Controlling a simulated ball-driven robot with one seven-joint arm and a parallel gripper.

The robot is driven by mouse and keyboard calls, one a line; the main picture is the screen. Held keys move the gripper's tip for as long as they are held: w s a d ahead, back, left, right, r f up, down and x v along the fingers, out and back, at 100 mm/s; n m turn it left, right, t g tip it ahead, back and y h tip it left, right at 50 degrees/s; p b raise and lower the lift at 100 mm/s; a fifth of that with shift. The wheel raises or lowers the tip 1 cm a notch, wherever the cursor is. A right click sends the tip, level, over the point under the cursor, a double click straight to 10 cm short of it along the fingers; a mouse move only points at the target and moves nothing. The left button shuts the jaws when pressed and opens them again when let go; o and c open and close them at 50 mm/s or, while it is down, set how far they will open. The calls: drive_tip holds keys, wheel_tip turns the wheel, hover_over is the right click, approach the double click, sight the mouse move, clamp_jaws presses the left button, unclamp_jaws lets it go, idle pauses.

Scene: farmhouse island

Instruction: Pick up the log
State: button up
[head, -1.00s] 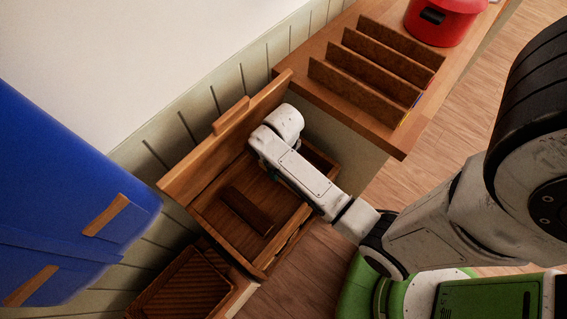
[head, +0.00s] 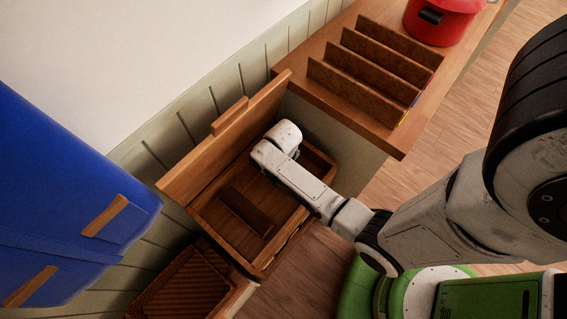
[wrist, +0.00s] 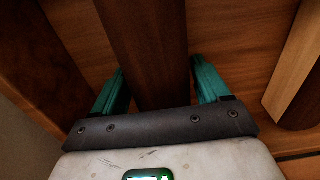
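The log looks like a dark brown wooden bar (head: 245,211) lying in an open wooden box (head: 203,218), to the left of my arm in the head view. In the wrist view, a dark brown bar that appears to be the log (wrist: 147,40) runs up the picture between my fingers. My gripper (wrist: 157,75) is open, with one teal finger on each side of the bar. I cannot tell whether the fingers touch it or how far above it they are. In the head view my fingers are hidden below my wrist.
The box's raised lid (head: 225,140) stands along its wall side. A wooden counter with upright dividers (head: 365,78) and a red pot (head: 440,22) is above right. A blue object (head: 65,190) is at left, and a ridged wooden tray (head: 185,285) lies below the box.

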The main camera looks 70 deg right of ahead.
drive_tip(key=c, duration=1)
wheel_tip(320, 180, up, 10)
drive_tip(key=shift+r, duration=0.1)
